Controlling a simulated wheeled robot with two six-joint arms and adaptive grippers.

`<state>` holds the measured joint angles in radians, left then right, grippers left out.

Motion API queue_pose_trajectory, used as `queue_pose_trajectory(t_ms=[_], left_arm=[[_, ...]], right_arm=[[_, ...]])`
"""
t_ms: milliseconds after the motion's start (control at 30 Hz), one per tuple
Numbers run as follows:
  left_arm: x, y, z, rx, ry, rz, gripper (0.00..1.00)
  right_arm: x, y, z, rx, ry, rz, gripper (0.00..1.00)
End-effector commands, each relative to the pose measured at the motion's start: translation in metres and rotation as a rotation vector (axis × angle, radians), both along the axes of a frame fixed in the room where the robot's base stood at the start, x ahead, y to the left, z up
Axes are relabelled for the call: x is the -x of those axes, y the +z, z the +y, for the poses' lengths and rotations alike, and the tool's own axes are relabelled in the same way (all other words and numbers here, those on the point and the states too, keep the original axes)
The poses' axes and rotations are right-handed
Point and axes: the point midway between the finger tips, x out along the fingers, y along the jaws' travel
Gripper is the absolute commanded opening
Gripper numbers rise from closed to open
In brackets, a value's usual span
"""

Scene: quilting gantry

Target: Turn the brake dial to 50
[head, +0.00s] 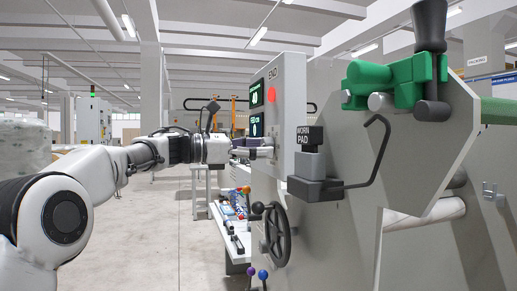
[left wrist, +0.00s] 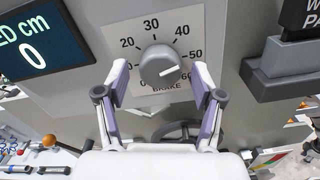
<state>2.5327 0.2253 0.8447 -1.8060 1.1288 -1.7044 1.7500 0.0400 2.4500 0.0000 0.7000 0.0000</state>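The brake dial (left wrist: 160,66) is a round grey knob on a light scale plate (left wrist: 152,28) marked 20 to 60 in view, with the word BRAKE partly covered below. Its white line points right, in the region between 50 and 60; the exact reading is hard to tell. My left gripper (left wrist: 159,72) is open, with one finger on each side of the knob and a visible gap on both sides. In the head view my left gripper (head: 262,149) reaches the panel's side, and the dial cannot be made out there. My right gripper is out of view.
A screen reading 0 (left wrist: 42,40) sits left of the dial. The dark WORN PAD block (head: 310,165) with a bent hook (head: 375,155) juts out to the right. A handwheel (head: 276,234) is below. A grey panel with a red button (head: 272,95) stands above.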

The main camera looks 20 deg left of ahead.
Motion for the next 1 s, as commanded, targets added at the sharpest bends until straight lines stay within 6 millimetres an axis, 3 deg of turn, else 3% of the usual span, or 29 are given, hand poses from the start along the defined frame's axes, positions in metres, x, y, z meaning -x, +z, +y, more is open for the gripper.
queue_pose_trajectory(t_ms=[267,367,700,1000], left_arm=[[0.003,0.001,0.004,0.001,0.001,-0.001,0.67],[0.011,0.001,0.017,0.003,0.001,0.000,0.67],[0.057,0.001,0.085,0.003,0.000,-0.002,0.67],[0.067,0.000,0.100,0.000,-0.001,0.001,0.67]], right_arm=[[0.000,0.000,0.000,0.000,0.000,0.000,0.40],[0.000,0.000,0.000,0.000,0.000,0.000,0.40],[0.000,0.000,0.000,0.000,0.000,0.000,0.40],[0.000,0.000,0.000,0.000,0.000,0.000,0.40]])
